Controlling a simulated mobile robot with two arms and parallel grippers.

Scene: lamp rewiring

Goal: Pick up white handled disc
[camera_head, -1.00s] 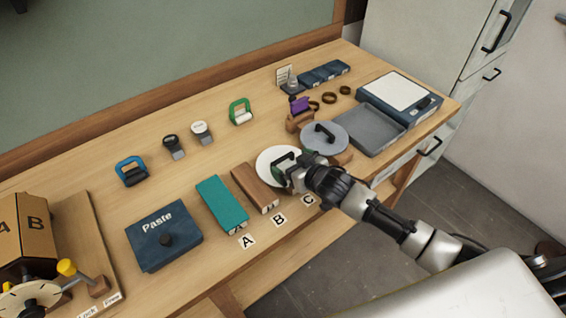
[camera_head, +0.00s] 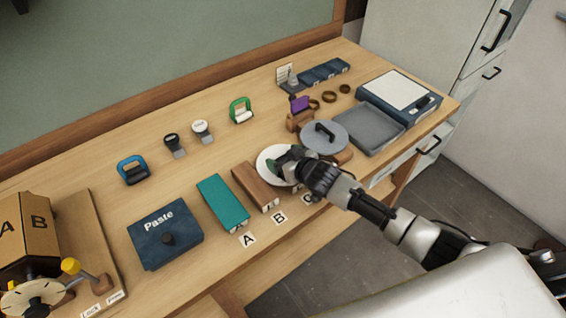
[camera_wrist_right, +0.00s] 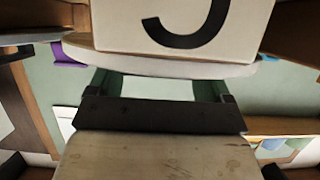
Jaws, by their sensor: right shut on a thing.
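The white handled disc (camera_head: 265,168) is at the front part of the bench, right of the brown block (camera_head: 254,186). My right gripper (camera_head: 292,162) comes in from the right over the disc and is shut on its handle, which the gripper mostly hides. In the right wrist view a pale curved rim, which looks like the disc's edge (camera_wrist_right: 160,64), runs across the upper part. I cannot tell whether the disc is clear of its support. My left gripper is not in view.
A grey handled disc (camera_head: 335,143) stands just behind and right of my right gripper. A grey tray (camera_head: 372,130) is farther right. A teal block (camera_head: 222,202) and the blue Paste box (camera_head: 150,245) are to the left. Label cards A (camera_head: 248,239) and B (camera_head: 279,218) lie along the front edge.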

